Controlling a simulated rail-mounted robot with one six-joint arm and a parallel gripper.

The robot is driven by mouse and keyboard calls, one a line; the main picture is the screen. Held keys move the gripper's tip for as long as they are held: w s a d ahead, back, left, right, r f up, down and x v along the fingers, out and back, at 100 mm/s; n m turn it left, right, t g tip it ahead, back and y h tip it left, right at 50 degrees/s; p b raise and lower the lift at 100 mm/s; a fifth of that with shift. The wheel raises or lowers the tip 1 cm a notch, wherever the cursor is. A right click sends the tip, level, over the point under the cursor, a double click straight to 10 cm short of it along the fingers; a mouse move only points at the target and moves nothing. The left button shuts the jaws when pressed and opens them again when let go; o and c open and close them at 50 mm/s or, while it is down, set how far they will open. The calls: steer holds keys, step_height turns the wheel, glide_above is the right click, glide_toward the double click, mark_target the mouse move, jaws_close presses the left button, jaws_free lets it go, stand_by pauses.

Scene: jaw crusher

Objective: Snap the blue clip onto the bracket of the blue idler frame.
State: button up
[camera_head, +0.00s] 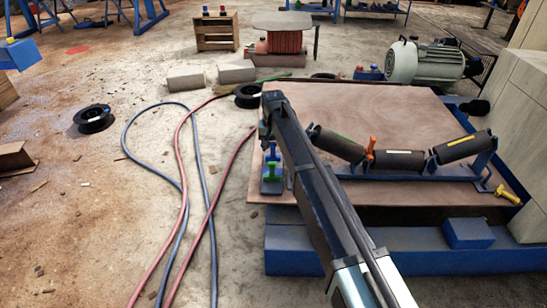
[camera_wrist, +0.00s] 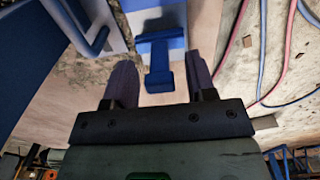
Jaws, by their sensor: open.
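The blue clip (camera_wrist: 158,62) shows in the wrist view between the two fingers of my open gripper (camera_wrist: 160,82), with a gap on each side. In the head view the blue clip (camera_head: 273,156) stands at the left edge of the brown board, just under the end of my arm, behind a green clip (camera_head: 272,170). The blue idler frame (camera_head: 425,179) lies to the right on the board and carries three dark rollers. An orange clip (camera_head: 371,148) sits upright at the frame between two rollers. My arm hides the frame's left end.
The brown board (camera_head: 340,105) rests over a blue base (camera_head: 400,250). A yellow clip (camera_head: 507,194) lies at the right, near a blue block (camera_head: 468,233). Pale concrete blocks (camera_head: 530,120) bound the right side. Hoses (camera_head: 190,200) run over the floor at left.

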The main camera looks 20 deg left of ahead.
jaws_close()
steer(key=shift+r+p, duration=2.5)
